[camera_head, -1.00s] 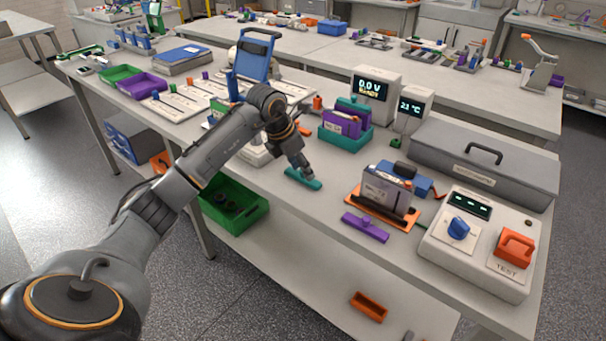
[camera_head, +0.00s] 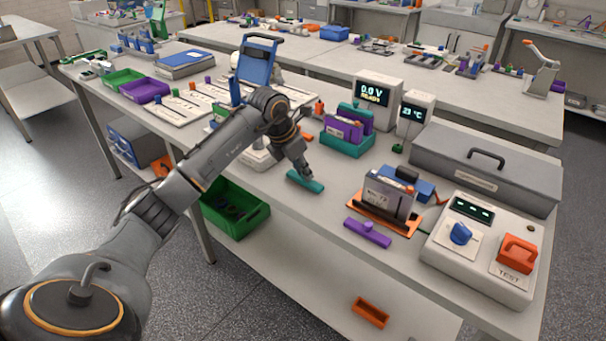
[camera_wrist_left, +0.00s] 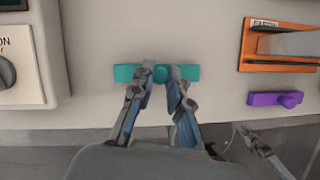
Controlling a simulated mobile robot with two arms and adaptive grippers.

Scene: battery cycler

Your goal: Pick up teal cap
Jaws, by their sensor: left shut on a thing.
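The teal cap (camera_head: 304,181) is a flat bar with a small round knob, on the near edge area of the bench. In the left wrist view the teal cap (camera_wrist_left: 188,72) lies crosswise. My left gripper (camera_head: 304,174) points down at it. In the wrist view my left gripper (camera_wrist_left: 161,75) has its fingers on both sides of the knob, shut on it. I cannot tell whether the cap is clear of the bench top.
A purple cap (camera_head: 367,233) lies to the right, beside the orange tray (camera_head: 412,229) with a grey cell. A teal holder (camera_head: 345,146) with purple cells stands behind. The tester box (camera_head: 470,262) is at right. A green bin (camera_head: 240,222) sits below the bench.

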